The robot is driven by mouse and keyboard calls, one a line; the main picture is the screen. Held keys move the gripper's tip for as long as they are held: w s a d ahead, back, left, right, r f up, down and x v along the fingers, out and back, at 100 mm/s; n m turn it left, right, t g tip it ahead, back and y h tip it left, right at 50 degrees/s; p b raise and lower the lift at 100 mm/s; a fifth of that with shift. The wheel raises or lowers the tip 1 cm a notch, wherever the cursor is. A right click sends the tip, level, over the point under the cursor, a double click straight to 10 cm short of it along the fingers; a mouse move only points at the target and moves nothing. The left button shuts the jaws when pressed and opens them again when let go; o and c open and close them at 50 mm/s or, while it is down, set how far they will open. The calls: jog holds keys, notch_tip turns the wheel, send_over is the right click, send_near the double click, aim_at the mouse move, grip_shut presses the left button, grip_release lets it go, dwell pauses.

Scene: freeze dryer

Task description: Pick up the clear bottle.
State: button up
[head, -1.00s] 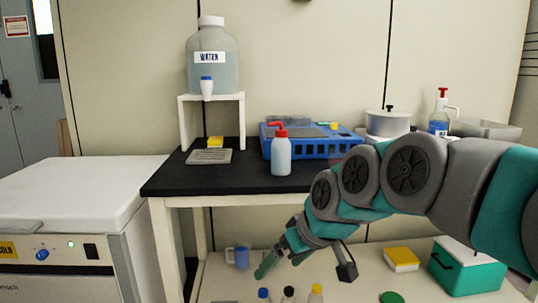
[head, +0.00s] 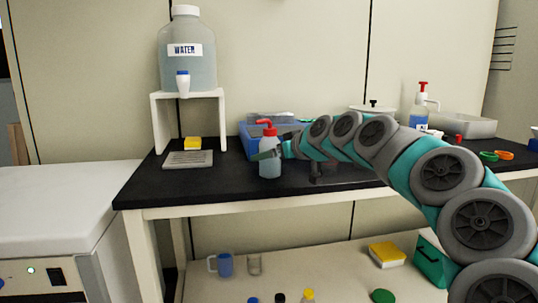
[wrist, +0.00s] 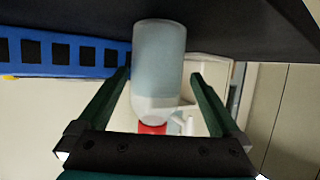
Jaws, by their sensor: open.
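The clear bottle (head: 270,167), a small translucent squeeze bottle with a red cap and bent spout, stands upright on the black bench top near its front edge. My gripper (head: 268,153) is at the upper part of the bottle, reaching in from the right. In the wrist view the clear bottle (wrist: 158,70) appears upside down, red cap at the bottom. It lies between the two green fingers of my open gripper (wrist: 160,78), with a visible gap on each side.
A blue rack (head: 252,140) is right behind the bottle. A large water jug (head: 188,60) stands on a white stand (head: 157,125) at the left, with a grey plate (head: 188,159) in front. A pump bottle (head: 418,108) is at the right. Bench space left of the bottle is clear.

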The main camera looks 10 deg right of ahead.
jog(key=x, duration=0.5)
jog(key=shift+d+p, duration=0.25)
jog(key=shift+p, duration=0.05)
jog(key=shift+c, duration=0.4)
jog(key=c, duration=1.5)
jog(key=shift+r, duration=0.15)
